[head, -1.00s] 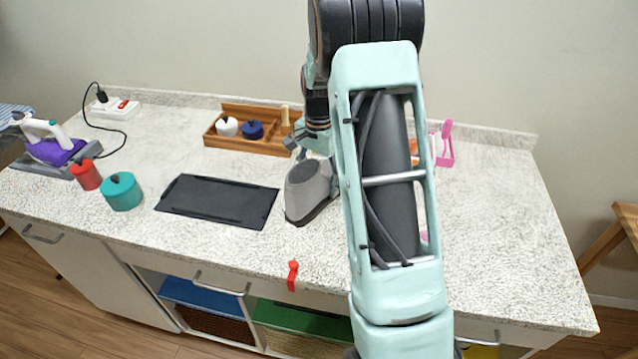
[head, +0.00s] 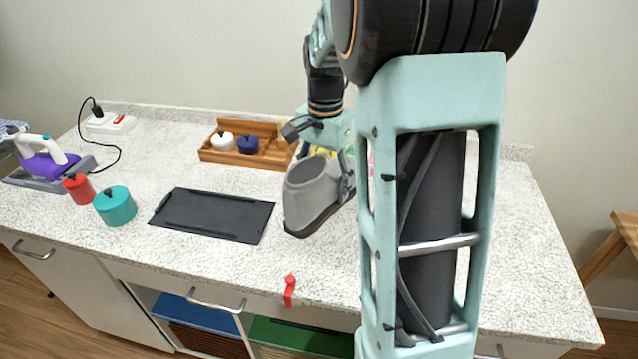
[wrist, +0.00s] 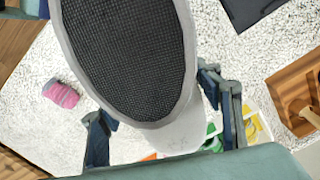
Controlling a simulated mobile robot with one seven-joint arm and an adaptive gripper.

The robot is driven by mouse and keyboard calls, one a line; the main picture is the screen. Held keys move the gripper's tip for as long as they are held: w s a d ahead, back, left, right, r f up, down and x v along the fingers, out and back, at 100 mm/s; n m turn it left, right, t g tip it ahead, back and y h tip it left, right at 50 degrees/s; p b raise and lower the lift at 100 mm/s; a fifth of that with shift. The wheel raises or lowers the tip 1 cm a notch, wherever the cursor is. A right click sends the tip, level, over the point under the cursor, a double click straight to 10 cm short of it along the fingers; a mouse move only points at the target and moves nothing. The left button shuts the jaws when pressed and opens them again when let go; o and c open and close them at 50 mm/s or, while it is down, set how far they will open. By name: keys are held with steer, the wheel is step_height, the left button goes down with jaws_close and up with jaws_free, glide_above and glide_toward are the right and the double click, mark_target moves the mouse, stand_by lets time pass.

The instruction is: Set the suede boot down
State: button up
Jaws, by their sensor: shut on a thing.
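The suede boot (head: 312,193) is grey with a dark sole and a dark mesh opening. My gripper (head: 345,165) is shut on its right side in the head view and holds it upright, slightly tilted, above the speckled counter. In the wrist view the boot (wrist: 172,134) fills the upper middle between the two fingers (wrist: 160,120). How far the sole is from the counter is hard to tell. My arm hides the counter to the right of the boot.
A black tray (head: 212,217) lies on the counter left of the boot. A wooden organizer (head: 268,160) with small pots stands behind. Teal (head: 115,206) and red (head: 78,187) pots and an iron (head: 45,160) are at left. A red tag (head: 290,290) is at the front edge.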

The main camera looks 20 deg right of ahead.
steer(key=s+r, duration=0.3)
steer(key=s, duration=0.3)
steer(key=shift+a+b, duration=0.4)
